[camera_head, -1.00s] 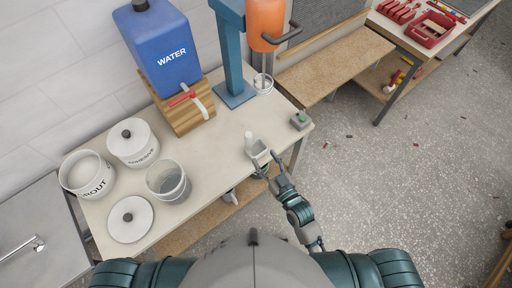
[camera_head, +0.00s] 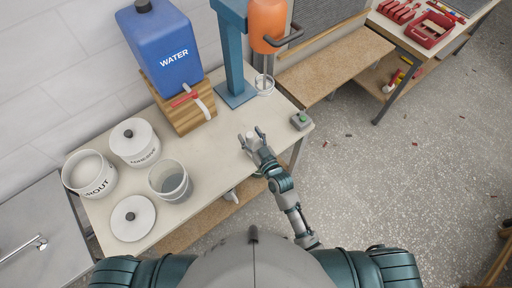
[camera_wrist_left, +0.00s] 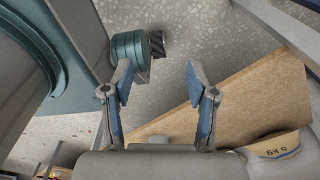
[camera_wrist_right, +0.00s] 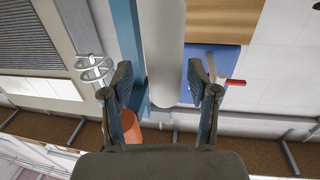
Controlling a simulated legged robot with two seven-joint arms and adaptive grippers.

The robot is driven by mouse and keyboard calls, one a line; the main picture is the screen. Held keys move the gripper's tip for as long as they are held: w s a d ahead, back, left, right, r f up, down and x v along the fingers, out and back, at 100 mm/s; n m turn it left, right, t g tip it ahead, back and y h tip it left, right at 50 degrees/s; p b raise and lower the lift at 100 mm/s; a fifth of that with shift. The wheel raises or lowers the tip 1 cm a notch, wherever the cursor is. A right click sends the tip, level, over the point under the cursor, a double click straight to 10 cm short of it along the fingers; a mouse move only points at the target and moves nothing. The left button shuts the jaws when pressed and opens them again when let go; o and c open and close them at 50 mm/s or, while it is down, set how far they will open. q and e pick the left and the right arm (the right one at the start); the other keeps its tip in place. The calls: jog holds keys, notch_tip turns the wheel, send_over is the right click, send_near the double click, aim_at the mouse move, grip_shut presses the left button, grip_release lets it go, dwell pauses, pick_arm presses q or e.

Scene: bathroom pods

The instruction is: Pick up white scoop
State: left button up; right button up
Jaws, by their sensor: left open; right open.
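The white scoop (camera_head: 251,142) is on the cream tabletop near its front edge, partly hidden by my right gripper. My right gripper (camera_head: 252,134) is open, with its fingers on either side of the scoop. In the right wrist view a white cylindrical part, apparently the scoop's handle (camera_wrist_right: 165,45), extends down between the open fingers (camera_wrist_right: 163,92); whether they touch it is unclear. My left gripper (camera_wrist_left: 160,80) is open and empty in the left wrist view, above a wooden shelf board.
A blue water tank (camera_head: 165,50) on a wooden stand and a blue mixer post (camera_head: 235,60) stand behind. The grout bucket (camera_head: 90,175), adhesive bucket (camera_head: 134,147), open bucket (camera_head: 170,182) and round lid (camera_head: 131,218) are left. A green-button box (camera_head: 301,121) sits right.

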jog(key=shift+a, duration=0.5)
grip_shut()
jog(key=shift+d, duration=0.2)
